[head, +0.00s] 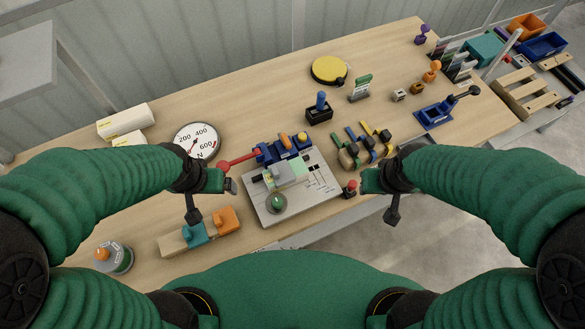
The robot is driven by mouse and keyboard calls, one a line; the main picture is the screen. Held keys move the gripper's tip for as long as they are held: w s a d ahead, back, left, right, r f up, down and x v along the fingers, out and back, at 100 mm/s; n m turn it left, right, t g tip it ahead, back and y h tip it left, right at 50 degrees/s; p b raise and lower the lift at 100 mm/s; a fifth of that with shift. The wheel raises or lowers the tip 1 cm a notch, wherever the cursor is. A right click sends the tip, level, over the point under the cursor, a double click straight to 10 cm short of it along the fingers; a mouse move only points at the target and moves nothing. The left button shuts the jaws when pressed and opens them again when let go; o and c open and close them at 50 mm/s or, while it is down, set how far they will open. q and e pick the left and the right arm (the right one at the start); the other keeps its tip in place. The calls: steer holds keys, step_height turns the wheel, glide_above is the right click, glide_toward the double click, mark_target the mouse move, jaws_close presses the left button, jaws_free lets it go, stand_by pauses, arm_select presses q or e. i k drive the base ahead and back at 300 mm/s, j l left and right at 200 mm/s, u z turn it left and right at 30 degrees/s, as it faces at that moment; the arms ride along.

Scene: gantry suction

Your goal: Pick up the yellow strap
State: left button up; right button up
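The yellow strap (385,136) is a narrow yellow piece with a dark buckle-like part at its lower end. It is the rightmost of a small group of straps right of centre on the table. My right gripper (366,181) is on the near side of this group, apart from the yellow strap. My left gripper (231,184) is left of the grey board, far from the straps. Both look empty, but their finger gaps are too small to make out.
A grey board (309,201) with a blue device (284,148) and a red lever stands between my grippers. A red button (350,188) sits close to my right gripper. A blue clamp (434,116) stands right of the straps. Bare table (255,105) lies behind.

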mark_target(385, 135)
steer(key=l+u, duration=0.35)
steer(key=l, duration=0.15)
steer(key=k+l+u, duration=0.1)
steer(key=l+u, duration=0.25)
steer(key=l, duration=0.1)
